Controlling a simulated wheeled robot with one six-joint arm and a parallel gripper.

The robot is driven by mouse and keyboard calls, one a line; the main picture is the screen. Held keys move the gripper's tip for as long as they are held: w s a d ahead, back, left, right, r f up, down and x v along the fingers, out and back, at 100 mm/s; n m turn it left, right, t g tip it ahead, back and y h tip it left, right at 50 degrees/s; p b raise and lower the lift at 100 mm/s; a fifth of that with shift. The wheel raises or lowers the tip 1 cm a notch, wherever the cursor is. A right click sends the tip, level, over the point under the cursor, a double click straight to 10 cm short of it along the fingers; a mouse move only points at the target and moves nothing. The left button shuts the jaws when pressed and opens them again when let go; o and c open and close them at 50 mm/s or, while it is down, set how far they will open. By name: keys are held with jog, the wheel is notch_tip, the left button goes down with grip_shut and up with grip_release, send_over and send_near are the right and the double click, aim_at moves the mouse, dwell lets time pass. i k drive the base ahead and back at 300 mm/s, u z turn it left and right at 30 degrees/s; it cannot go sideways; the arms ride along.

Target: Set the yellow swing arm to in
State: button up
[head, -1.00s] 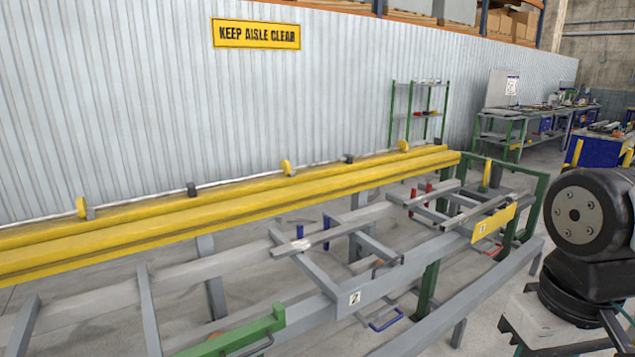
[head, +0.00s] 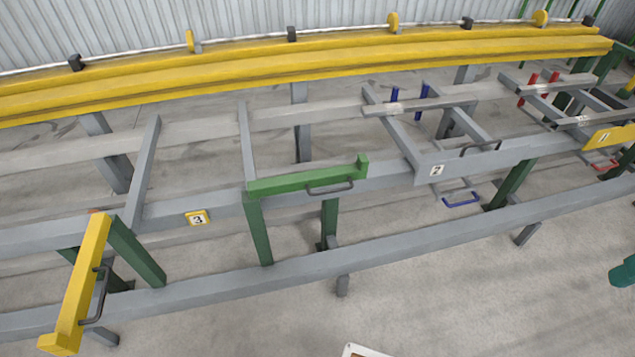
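The yellow swing arm (head: 78,282) is at the lower left in the head view. It sticks out from the grey front rail toward me, past the lower rail, with its blocky end nearest me. A dark bar handle (head: 100,294) is on its right side. Its far end meets the rail left of the plate marked 3 (head: 198,218). My gripper is not in this view.
A green swing arm (head: 305,181) with a dark handle lies along the front rail (head: 380,176). A lower grey rail (head: 400,238) runs in front. Blue (head: 461,200) and red handles are farther right.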

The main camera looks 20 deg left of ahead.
aim_at(65, 340)
jog(key=u, duration=2.4)
